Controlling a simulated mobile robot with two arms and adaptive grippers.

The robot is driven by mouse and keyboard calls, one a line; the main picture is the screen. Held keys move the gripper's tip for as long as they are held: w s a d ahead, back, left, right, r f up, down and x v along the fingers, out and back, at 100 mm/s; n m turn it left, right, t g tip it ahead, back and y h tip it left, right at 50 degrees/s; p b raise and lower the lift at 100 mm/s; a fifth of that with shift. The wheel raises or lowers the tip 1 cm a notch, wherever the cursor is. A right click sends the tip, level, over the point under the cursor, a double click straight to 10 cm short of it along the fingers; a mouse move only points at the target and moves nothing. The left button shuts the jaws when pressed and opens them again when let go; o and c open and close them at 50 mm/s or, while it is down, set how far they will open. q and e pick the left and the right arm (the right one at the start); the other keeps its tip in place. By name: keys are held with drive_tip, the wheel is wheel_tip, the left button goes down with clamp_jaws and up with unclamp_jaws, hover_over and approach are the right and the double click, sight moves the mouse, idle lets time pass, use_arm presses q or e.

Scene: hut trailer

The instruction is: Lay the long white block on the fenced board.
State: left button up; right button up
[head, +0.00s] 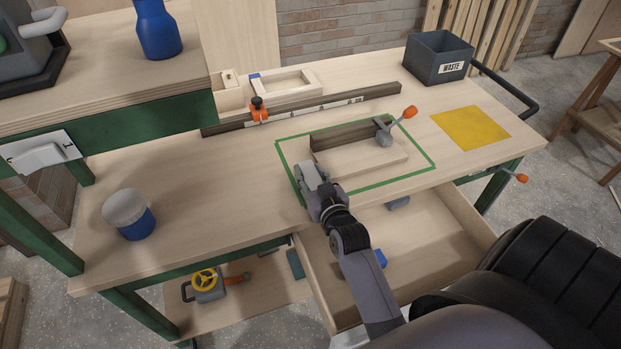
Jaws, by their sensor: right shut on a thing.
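The fenced board (372,168) lies inside a green outline on the bench, with a dark fence (350,141) along its back edge. A clamp with an orange handle (404,114) stands at its right end. My right gripper (309,180) is at the board's left end, low over the green outline. It is shut on a pale piece (313,174), which looks like the long white block. The gripper hides much of this piece, and I cannot tell whether it touches the board. My left gripper is out of view.
A dark rail with an orange stop (258,110) and a pale wooden frame (287,85) are behind. A waste bin (440,58) and yellow sheet (471,128) are right. A blue-and-white container (129,214) stands left. An open drawer (441,235) juts out in front.

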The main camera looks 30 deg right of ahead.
sight(311, 175)
drive_tip(key=c, duration=0.5)
wheel_tip(311, 175, up, 20)
drive_tip(key=p, duration=0.2)
drive_tip(key=shift+c, duration=0.2)
drive_tip(key=s+a+f+n+y, duration=0.35)
drive_tip(key=s+a, duration=0.35)
drive_tip(key=a, duration=0.6)
drive_tip(key=s+f, duration=0.3)
drive_tip(key=s, duration=0.5)
drive_tip(key=shift+s+a+f+m+t, duration=0.15)
drive_tip(key=shift+a+f+m+t, duration=0.2)
drive_tip(key=shift+m, duration=0.1)
